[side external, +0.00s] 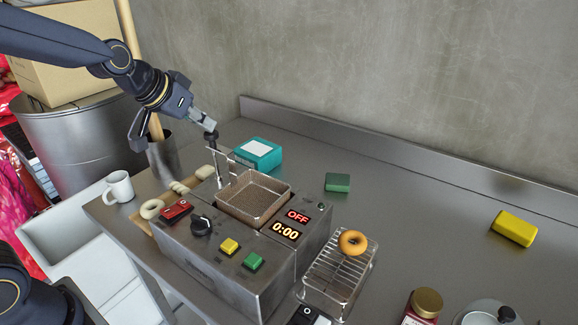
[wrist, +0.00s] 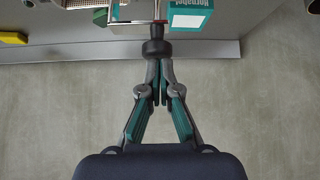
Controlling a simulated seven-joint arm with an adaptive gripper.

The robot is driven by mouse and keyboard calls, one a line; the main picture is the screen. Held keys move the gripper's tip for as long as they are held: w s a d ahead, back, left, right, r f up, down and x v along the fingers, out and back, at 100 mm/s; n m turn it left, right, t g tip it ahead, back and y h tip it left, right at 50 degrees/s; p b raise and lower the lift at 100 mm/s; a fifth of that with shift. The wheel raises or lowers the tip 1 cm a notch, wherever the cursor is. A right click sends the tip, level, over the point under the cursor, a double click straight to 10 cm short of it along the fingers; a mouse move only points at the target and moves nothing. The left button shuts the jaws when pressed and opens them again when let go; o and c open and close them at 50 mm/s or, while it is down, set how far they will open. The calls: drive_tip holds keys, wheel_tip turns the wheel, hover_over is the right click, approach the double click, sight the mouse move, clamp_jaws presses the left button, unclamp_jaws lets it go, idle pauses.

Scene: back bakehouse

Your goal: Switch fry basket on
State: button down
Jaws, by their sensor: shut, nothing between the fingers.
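The steel fryer (side external: 225,270) stands on the counter with its display (side external: 298,216) reading OFF and 0:00. The fry basket (side external: 268,211) sits in its well, and a wire handle (side external: 218,172) rises at its back left, topped by a black knob (side external: 210,135). The knob also shows in the wrist view (wrist: 156,48). A red rocker switch (side external: 175,211), a black dial (side external: 201,227), a yellow button (side external: 229,246) and a green button (side external: 253,261) are on top. My gripper (side external: 207,124) is shut and empty, its tips right at the knob; I cannot tell whether they touch.
A teal box (side external: 260,153) stands behind the basket. Dough pieces (side external: 152,208) and a white mug (side external: 119,186) are left. A rack (side external: 330,275) with a doughnut (side external: 352,243) is right. A green block (side external: 337,182) and yellow block (side external: 514,228) lie farther right, with clear counter between.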

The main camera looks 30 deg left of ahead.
sight(205, 135)
wheel_tip(205, 135, down, 4)
drive_tip(key=shift+r, duration=0.7)
drive_tip(key=w+r+v, duration=0.1)
drive_tip(key=v, duration=1.1)
drive_tip(key=shift+w+r, duration=0.2)
drive_tip(key=shift+r, duration=0.15)
